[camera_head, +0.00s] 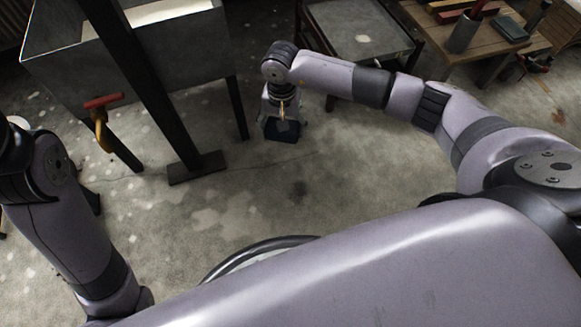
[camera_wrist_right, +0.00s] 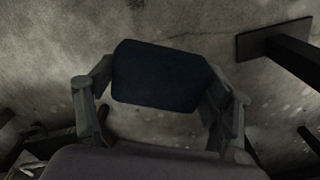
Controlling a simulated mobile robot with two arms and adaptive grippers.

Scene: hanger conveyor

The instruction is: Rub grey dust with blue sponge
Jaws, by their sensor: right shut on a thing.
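The blue sponge (camera_head: 282,131) is a dark blue block in my right gripper (camera_head: 281,121), low over the concrete floor between the basin and the side table. In the right wrist view the sponge (camera_wrist_right: 158,77) sits between the two fingers of my right gripper (camera_wrist_right: 160,88), which is shut on it. I cannot tell whether the sponge touches the floor. A dark, faint smudge (camera_head: 298,190) lies on the floor in front of the sponge; I cannot tell whether it is the grey dust. My left arm shows at the left edge, but its gripper is out of view.
A metal basin (camera_head: 180,50) on legs stands at the upper left, with a red-handled tap (camera_head: 102,103). A dark post with a flat foot (camera_head: 196,168) stands before it. A metal-topped table (camera_head: 348,22) and a wooden bench (camera_head: 480,38) are behind. The middle floor is clear.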

